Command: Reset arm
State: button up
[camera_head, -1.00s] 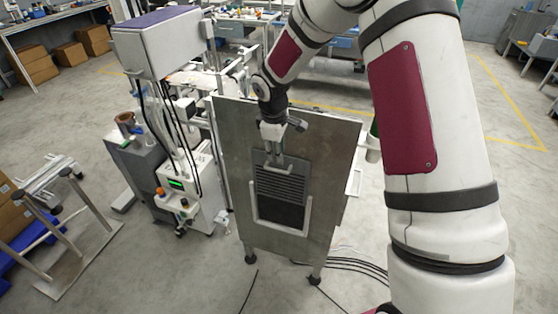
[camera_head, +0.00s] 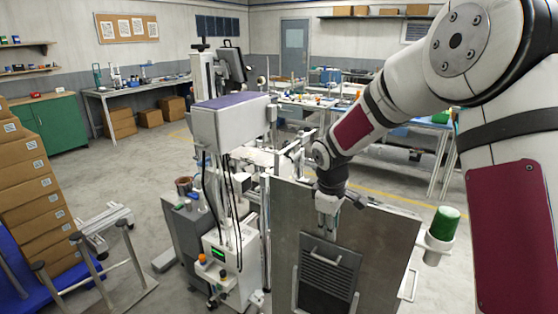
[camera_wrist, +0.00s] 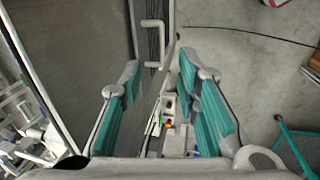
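My gripper (camera_head: 328,216) is in front of the upper part of a large upright grey metal panel (camera_head: 386,240) in the head view. It is just above the dark ribbed plate (camera_head: 328,275) with its pale handle (camera_head: 320,252). In the wrist view my gripper (camera_wrist: 159,72) has its two teal-padded fingers well apart, with nothing held between them. A pale U-shaped handle (camera_wrist: 152,42) shows beyond the fingertips, apart from them. The panel face (camera_wrist: 75,40) fills the left of the wrist view.
A machine with a purple-topped box (camera_head: 230,120) stands left of the panel. A green cylinder (camera_head: 446,220) sits in a white holder at the right. Stacked cartons (camera_head: 30,185) and a metal stand (camera_head: 105,240) are at the left. Workbenches line the back.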

jog(key=s+d+r+m+t, duration=0.2)
jog(key=s+r+m, duration=0.5)
jog(key=s+r, duration=1.35)
jog(key=s+a+m+t+y, duration=0.1)
jog(key=s+m, duration=0.2)
jog(key=s, duration=0.8)
jog(key=shift+s+a+f+t, duration=0.25)
jog(key=shift+s+f+t, duration=0.05)
jog(key=shift+f, duration=0.05)
jog(key=shift+o, duration=0.4)
